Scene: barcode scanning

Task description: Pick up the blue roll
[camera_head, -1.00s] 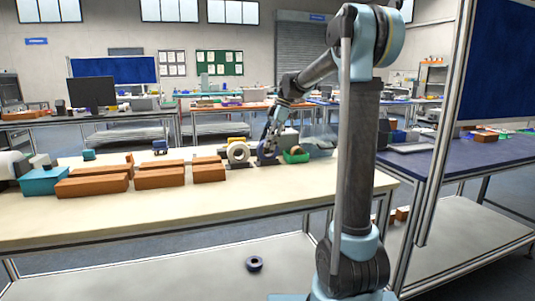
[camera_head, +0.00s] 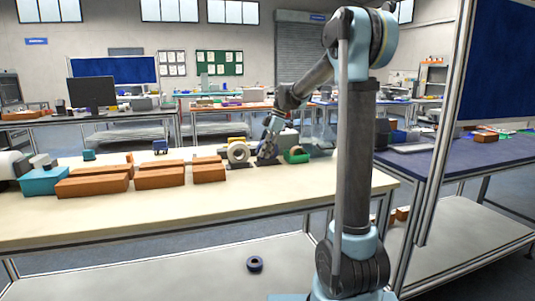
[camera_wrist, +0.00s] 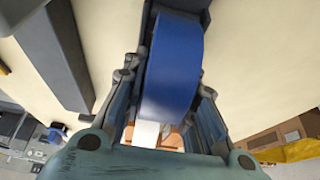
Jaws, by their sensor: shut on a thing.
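The blue roll (camera_wrist: 172,70) fills the middle of the wrist view, between the two fingers of my gripper (camera_wrist: 160,110). The fingers are shut on it from both sides. In the head view, my gripper (camera_head: 271,140) is at the far side of the pale table, right of the white roll (camera_head: 238,152). The blue roll is small and partly covered by the gripper there, so I cannot tell whether it is clear of its dark holder.
Several brown boxes (camera_head: 160,178) and a teal box (camera_head: 42,181) stand left on the pale table (camera_head: 190,220). A green bin (camera_head: 297,156) is close right of my gripper. A dark ring (camera_head: 255,264) lies on the lower shelf. The table's front is clear.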

